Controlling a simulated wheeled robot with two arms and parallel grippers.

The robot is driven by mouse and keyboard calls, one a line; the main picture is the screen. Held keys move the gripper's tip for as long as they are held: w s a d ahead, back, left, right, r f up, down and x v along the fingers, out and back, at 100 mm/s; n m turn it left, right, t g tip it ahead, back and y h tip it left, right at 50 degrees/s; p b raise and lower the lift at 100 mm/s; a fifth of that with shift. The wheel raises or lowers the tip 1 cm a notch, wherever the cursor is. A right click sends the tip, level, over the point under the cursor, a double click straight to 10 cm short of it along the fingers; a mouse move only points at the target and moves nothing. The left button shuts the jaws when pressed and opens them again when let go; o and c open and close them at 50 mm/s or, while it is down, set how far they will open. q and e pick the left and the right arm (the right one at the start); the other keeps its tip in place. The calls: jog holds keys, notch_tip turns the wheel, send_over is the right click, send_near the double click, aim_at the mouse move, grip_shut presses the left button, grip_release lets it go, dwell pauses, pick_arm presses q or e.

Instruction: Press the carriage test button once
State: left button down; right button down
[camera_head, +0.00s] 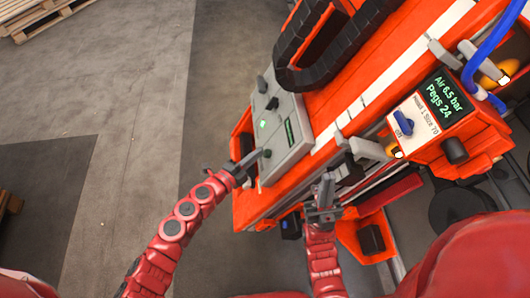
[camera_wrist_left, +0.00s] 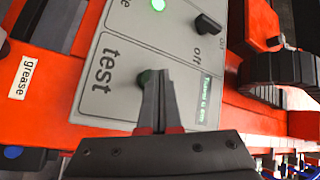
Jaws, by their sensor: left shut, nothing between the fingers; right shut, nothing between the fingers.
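The grey control panel (camera_head: 290,108) is mounted on the orange machine; it also fills the left wrist view (camera_wrist_left: 125,42). The test button (camera_wrist_left: 146,76), dark green and round, sits beside the printed word "test" (camera_wrist_left: 102,62). My left gripper (camera_wrist_left: 160,76) is shut and empty, its fingertips right at the button and covering part of it. I cannot tell whether they touch or press it. In the head view my left gripper (camera_head: 262,155) is at the panel's lower left part. My right gripper (camera_head: 326,184) is shut and empty, beside the machine, apart from the panel.
The panel carries a lit green lamp (camera_wrist_left: 157,5), a black knob (camera_wrist_left: 207,24) and a small display (camera_wrist_left: 208,98). A black cable chain (camera_head: 335,65) runs above. An orange box with a screen (camera_head: 443,94) is at the right. Open floor (camera_head: 130,100) lies left.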

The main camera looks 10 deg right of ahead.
pick_arm(q)
jog(key=shift+d+f, duration=0.2)
jog(key=shift+d, duration=0.2)
dwell(0.7)
dwell(0.3)
jog(key=shift+a+r, duration=0.4)
jog(key=shift+a, duration=0.4)
jog(key=a+r+p, duration=0.1)
jog(key=a, duration=0.1)
jog(key=a+r, duration=0.1)
jog(key=a, duration=0.1)
jog(key=shift+a+r+p, duration=0.2)
jog(key=shift+p, duration=0.2)
dwell(0.5)
